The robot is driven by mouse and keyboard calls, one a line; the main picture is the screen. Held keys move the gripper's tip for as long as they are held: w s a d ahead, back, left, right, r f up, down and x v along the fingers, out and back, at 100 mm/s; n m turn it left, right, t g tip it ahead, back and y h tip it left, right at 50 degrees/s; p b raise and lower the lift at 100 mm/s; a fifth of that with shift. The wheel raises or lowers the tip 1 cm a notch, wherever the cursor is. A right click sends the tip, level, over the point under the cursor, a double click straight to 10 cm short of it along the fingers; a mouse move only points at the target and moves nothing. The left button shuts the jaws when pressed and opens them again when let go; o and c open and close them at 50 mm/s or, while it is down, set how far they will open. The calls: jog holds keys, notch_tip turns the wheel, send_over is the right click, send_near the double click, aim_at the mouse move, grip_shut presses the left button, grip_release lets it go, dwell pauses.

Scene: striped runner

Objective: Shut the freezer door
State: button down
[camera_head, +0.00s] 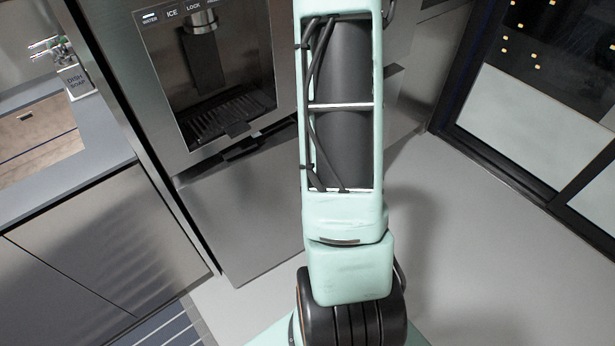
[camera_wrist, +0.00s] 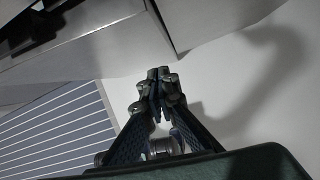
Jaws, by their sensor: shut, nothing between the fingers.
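The steel fridge-freezer stands behind my arm in the head view. Its door with the water and ice dispenser (camera_head: 240,220) shows left of my arm; I take this as the freezer door. My arm hides its right side, so I cannot tell how far it stands open. In the wrist view, the lower part of a steel panel (camera_wrist: 95,48) lies at upper left, with a seam on its right. My gripper (camera_wrist: 158,74) is shut and empty, its fingertips near the panel's lower edge in the picture. I cannot tell whether they touch it. The head view does not show the gripper.
A striped runner (camera_head: 165,327) lies on the floor at lower left. Dark-framed glass panels (camera_head: 535,110) stand at right. Grey floor (camera_head: 470,230) there is clear.

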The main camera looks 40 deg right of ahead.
jog(key=s+a+f+t+b, duration=0.1)
jog(key=s+f+t+b, duration=0.3)
jog(key=b, duration=1.6)
notch_tip(320, 180, down, 2)
jog(key=shift+s+f+h+b, duration=0.1)
jog(key=shift+s+h+b, duration=0.25)
jog(key=shift+h+b, duration=0.05)
jog(key=w+f+b, duration=0.4)
jog(key=w+f, duration=0.2)
jog(key=w, duration=0.5)
jog(key=shift+d+f, duration=0.2)
jog(key=shift+f, duration=0.1)
